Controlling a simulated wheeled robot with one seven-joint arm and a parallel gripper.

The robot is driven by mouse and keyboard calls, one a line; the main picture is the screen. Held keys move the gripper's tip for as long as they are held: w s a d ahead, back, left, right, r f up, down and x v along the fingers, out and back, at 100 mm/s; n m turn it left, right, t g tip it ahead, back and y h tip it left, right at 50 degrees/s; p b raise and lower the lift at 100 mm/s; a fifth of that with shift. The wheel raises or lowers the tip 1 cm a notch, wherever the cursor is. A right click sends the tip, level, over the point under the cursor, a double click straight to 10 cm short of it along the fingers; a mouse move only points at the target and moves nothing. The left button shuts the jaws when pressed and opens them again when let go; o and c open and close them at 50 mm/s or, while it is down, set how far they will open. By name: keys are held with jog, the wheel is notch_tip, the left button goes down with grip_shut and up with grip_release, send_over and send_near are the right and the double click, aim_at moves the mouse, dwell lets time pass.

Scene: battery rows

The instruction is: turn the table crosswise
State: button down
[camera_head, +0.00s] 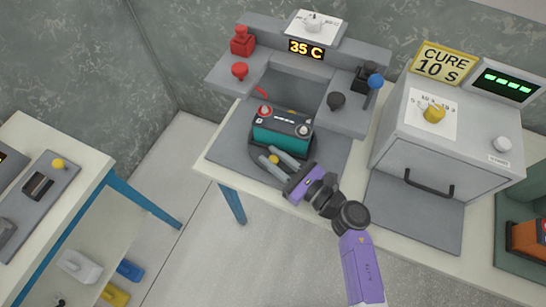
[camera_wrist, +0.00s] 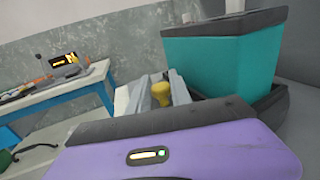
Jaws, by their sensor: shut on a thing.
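A teal battery (camera_head: 281,132) with a black top and a red and a grey terminal cap sits on a dark round table (camera_wrist: 271,107) in the grey fixture. The battery covers most of this table in the head view, and its long side runs roughly left to right. A yellow knob (camera_head: 273,159) stands at the table's near edge. My gripper (camera_head: 278,162) is shut on this knob, with a finger on each side. The wrist view also shows the knob (camera_wrist: 160,93) between the fingers, with the battery (camera_wrist: 220,65) close behind at the right.
A grey "CURE 10 S" oven (camera_head: 440,150) stands to the right. Another bench (camera_head: 85,155) is at left, with open floor between.

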jog(key=shift+s+d+f+n+g+y+b, duration=0.1)
jog(key=shift+d+n+g+y+b, duration=0.55)
jog(key=shift+g+b, duration=0.25)
jog(key=shift+d+f+n+g+y+b, duration=0.1)
jog(key=shift+d+n+g+y+b, duration=0.3)
jog(key=shift+n+g+b, duration=0.45)
jog(key=d+n+g+y+b, duration=0.1)
jog(key=g+b, duration=0.1)
jog(key=b, duration=0.1)
jog(key=shift+g, duration=0.25)
jog(key=shift+d+r+n+g+b, duration=0.1)
jog(key=shift+n+g+b, duration=0.2)
jog(key=shift+n, duration=0.1)
jog(key=shift+d+r+g+b, duration=0.1)
jog(key=shift+g+b, duration=0.2)
jog(key=c, duration=1.5)
grip_release()
jog(key=shift+d, duration=0.15)
